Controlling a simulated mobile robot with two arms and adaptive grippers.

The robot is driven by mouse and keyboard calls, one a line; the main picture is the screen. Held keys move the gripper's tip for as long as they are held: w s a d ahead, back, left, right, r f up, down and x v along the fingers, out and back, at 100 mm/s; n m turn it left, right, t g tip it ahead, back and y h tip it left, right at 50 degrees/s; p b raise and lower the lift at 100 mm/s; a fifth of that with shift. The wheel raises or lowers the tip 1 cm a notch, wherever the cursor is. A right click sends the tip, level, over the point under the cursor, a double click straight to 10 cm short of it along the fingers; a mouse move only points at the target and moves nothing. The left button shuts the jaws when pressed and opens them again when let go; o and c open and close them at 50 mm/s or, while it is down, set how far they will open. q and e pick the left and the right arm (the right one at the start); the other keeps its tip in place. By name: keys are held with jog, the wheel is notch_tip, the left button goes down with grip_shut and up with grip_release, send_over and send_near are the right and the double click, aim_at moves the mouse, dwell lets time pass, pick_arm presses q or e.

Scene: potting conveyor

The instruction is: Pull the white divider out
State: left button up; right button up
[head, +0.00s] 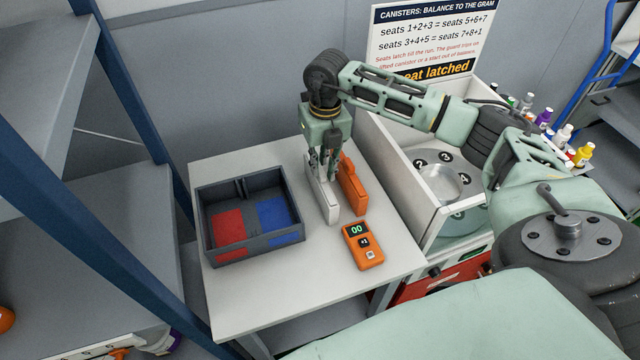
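The white divider (326,200) stands upright on the small white table, to the right of a dark grey box (247,257). An orange divider (353,190) stands close to its right, with a tab on its top edge. My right gripper (323,172) points down over the white divider, with its fingers at the divider's top edge. The fingers hide that top edge, and I cannot tell whether they are closed on it. The box has a red floor patch on the left and a blue one on the right. My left gripper is out of view.
An orange handheld device (362,246) reading "00" lies in front of the dividers. A white-walled machine with numbered seats (445,157) stands right of the table (270,312). A blue-framed shelf (128,75) is at left. The table front is clear.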

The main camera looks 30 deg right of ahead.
grip_shut()
jog(key=shift+r, duration=0.15)
jog(key=shift+r, duration=0.15)
notch_tip(320, 180, up, 8)
jog(key=p, duration=0.5)
dwell(1.5)
jog(key=shift+r+p, duration=0.15)
jog(key=shift+p, duration=0.2)
jog(key=shift+r+p, duration=0.8)
jog(key=shift+r, duration=0.5)
notch_tip(320, 180, up, 7)
jog(key=p, duration=0.4)
dwell(0.4)
